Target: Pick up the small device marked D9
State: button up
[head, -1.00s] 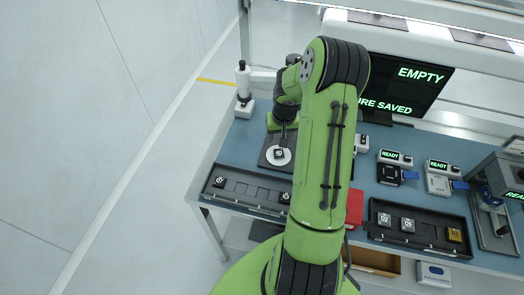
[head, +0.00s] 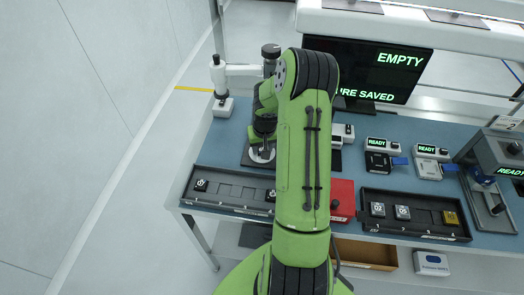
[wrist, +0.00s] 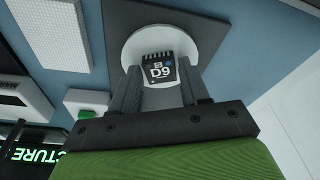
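The small dark device marked D9 (wrist: 160,70) lies face up on a round white disc (wrist: 204,48) in the wrist view. The disc sits on a dark square plate, also visible in the head view (head: 249,158). My gripper (wrist: 160,72) is open, with one finger on each side of the device. A narrow gap seems to show on each side, so I see no firm grip. In the head view my gripper (head: 263,150) is down over the disc and hides the device.
A dark tray (head: 235,190) with a few marked devices lies at the front left. Another tray (head: 420,213) holds devices at the right, beside a red box (head: 343,198). A microscope-like stand (head: 222,85) is behind. The monitor (head: 375,70) reads EMPTY.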

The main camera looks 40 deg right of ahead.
jog(key=c, duration=0.7)
jog(key=shift+o, duration=0.2)
jog(key=shift+w+d+p+v, duration=0.15)
jog(key=shift+p+v, duration=0.4)
jog(key=shift+v, duration=0.3)
jog(key=shift+w+d+p+v, duration=0.15)
jog(key=shift+p+v, duration=0.4)
jog(key=shift+v, duration=0.3)
jog(key=shift+w+a+p+v, duration=0.15)
jog(key=shift+p+v, duration=0.4)
jog(key=shift+v, duration=0.3)
jog(key=shift+d, duration=0.1)
